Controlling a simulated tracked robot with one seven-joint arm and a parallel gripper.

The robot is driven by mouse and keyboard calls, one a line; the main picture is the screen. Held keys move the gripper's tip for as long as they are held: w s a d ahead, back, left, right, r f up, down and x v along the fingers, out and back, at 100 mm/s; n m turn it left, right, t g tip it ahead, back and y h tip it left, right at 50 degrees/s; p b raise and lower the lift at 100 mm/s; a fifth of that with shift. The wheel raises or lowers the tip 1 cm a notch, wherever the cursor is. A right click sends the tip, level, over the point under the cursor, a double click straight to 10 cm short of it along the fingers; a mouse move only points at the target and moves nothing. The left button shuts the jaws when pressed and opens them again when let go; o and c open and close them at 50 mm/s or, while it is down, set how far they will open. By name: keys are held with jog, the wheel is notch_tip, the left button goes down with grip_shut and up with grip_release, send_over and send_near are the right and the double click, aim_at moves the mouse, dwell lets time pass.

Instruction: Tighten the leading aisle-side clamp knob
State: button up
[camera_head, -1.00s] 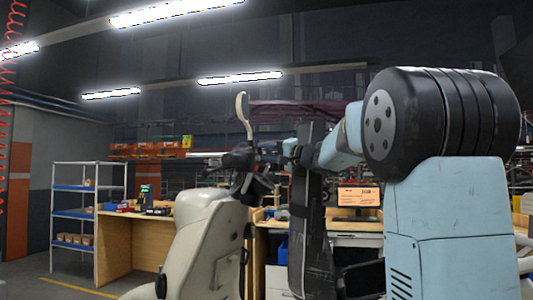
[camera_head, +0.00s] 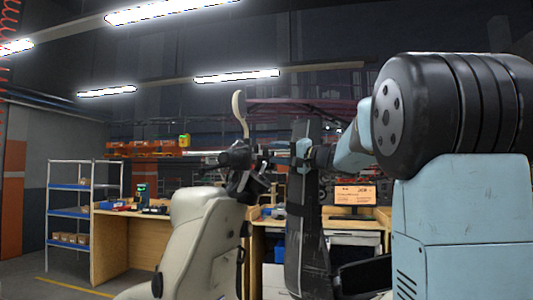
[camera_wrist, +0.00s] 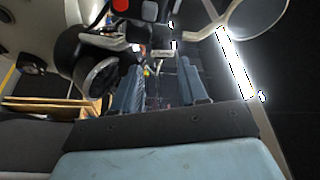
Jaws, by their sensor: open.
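My gripper shows in the wrist view (camera_wrist: 160,80) as two blue fingers standing apart, with nothing clearly held between them. In the head view, my arm reaches left from the right side, and its end lies among dark parts beside a beige scooter-like vehicle (camera_head: 195,240). The vehicle has a dark handlebar area (camera_head: 240,158) and an upright mirror (camera_head: 240,112). Dark rounded parts and handlebar pieces are close ahead and left of the fingers in the wrist view. I cannot make out any clamp knob or the conveyor slats in either view.
Behind are wooden workbenches (camera_head: 118,245), a monitor with an orange screen (camera_head: 355,195) and a shelf rack with blue shelves (camera_head: 70,214). A mirror (camera_wrist: 262,18) shows at the wrist view's upper right.

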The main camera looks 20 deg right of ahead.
jog(key=v, duration=0.8)
jog(key=shift+f, duration=0.1)
jog(key=s+a+f+n+g+h, duration=0.2)
jog(key=s+a+f+g+h, duration=0.35)
jog(key=s+a+f, duration=0.85)
jog(key=s+d+f+n+g+h, duration=0.1)
jog(key=s+d+f+g+h, duration=0.1)
jog(key=s+f, duration=0.5)
jog(key=s+d+f+n+g+h, duration=0.2)
jog(key=s+f+h, duration=0.3)
jog(key=s+f, duration=0.3)
notch_tip(320, 180, down, 3)
jog(key=shift+r+n, duration=0.2)
jog(key=shift+n, duration=0.1)
